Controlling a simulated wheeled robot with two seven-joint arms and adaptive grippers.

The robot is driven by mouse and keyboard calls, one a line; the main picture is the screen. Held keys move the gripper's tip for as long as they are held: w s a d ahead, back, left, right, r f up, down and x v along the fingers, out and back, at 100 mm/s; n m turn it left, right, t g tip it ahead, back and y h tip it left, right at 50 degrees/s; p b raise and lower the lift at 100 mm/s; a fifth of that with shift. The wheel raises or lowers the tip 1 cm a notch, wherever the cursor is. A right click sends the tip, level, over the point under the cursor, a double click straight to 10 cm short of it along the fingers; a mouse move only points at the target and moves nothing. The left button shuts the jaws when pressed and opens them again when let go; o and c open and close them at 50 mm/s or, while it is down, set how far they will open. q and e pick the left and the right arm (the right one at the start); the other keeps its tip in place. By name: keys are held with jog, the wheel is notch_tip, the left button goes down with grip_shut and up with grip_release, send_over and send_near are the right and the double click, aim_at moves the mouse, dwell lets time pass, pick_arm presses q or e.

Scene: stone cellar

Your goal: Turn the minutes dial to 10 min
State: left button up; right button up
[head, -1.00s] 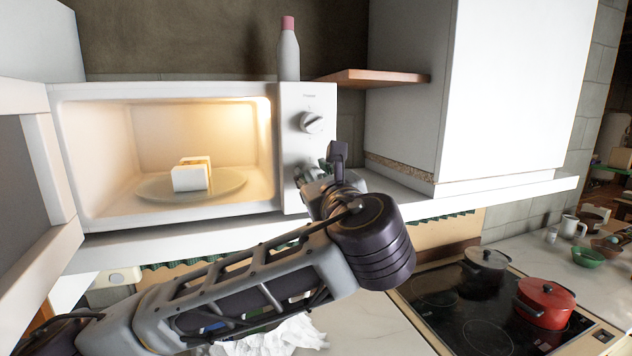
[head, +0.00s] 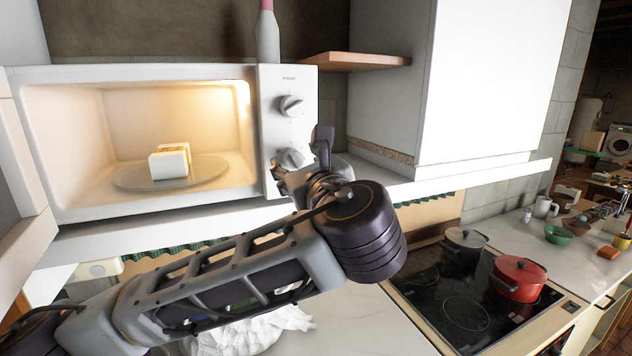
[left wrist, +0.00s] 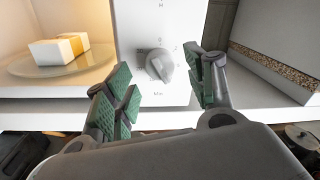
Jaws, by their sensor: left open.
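The microwave (head: 200,72) stands on a white shelf with its door open to the left. My left gripper (head: 303,170) is in front of the panel by the lower dial. In the left wrist view, its open green-padded fingers (left wrist: 160,90) are either side of the dial and nearer the camera, with nothing between them. I cannot tell the dial's exact setting. My right gripper is not in view.
Inside the lit microwave, a white and yellow block (head: 170,161) rests on a glass plate (head: 215,172). A bottle (head: 267,38) stands on top. A white cupboard (head: 480,90) is close on the right. Pots, including a red one (head: 519,278), stand on the hob below.

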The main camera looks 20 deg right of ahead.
pick_arm(q)
jog(key=s, duration=1)
jog(key=shift+a, duration=0.15)
dwell(0.6)
jog(key=shift+f, duration=0.1)
dwell(0.6)
